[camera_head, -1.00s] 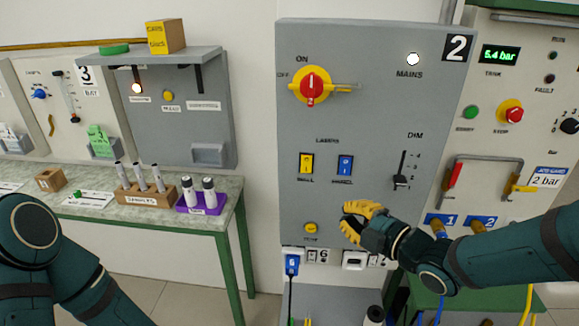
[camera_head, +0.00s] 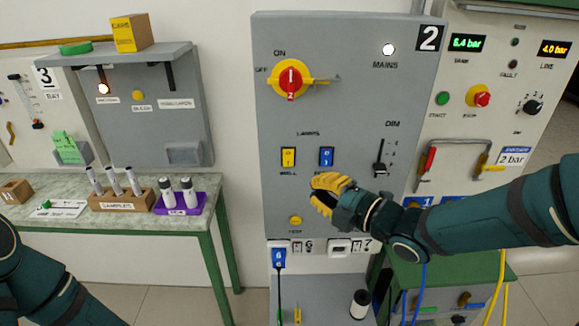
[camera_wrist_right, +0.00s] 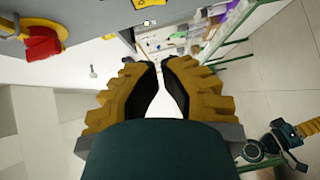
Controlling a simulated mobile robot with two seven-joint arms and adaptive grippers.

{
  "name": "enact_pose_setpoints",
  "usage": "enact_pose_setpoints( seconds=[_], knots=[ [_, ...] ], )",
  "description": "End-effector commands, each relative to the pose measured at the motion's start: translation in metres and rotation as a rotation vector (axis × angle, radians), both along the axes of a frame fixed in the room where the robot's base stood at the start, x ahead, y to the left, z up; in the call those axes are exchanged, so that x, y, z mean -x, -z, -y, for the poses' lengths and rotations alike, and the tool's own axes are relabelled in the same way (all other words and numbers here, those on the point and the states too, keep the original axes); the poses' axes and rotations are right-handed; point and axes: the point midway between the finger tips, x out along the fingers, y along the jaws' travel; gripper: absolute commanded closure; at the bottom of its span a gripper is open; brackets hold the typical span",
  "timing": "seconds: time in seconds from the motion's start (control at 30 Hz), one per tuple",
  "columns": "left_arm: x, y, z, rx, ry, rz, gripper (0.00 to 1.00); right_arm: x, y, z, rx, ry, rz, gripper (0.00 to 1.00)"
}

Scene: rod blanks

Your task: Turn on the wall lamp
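The yellow rocker switch labelled WALL (camera_head: 288,157) is on grey panel 2 (camera_head: 345,90), under LAMPS. A blue rocker (camera_head: 326,156) is right of it. No wall lamp that I can identify shows. My right gripper (camera_head: 318,195) is in front of the panel, below and right of the yellow rocker, apart from it. In the right wrist view its fingers (camera_wrist_right: 158,66) are empty and close together, with a narrow gap between them. What looks like my left gripper (camera_wrist_right: 306,131) is small at that view's lower right; its opening is unclear.
Above the rockers is a red-and-yellow rotary switch (camera_head: 290,80); a white MAINS light (camera_head: 389,49) glows. A DIM slider (camera_head: 379,169) is right of the rockers, a yellow button (camera_head: 295,220) below. A bench (camera_head: 150,222) with sample holders stands left.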

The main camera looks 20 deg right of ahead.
Motion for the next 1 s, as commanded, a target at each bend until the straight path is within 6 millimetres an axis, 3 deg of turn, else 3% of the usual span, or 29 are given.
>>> enact_pose_setpoints(
  seconds=[0.43,0.6,1.0],
  knots=[
    [0.0,-0.005,0.0,0.001,0.0,0.0,1.0,-0.075,0.008,-0.043,-0.001,-0.004,-0.003,1.0],
    [0.0,-0.012,-0.001,0.002,0.0,0.0,1.0,-0.097,0.01,-0.034,-0.001,0.001,-0.003,1.0],
    [0.0,-0.014,-0.001,0.003,0.0,0.001,1.0,-0.111,0.012,-0.03,0.0,0.0,-0.001,1.0]
  ],
)
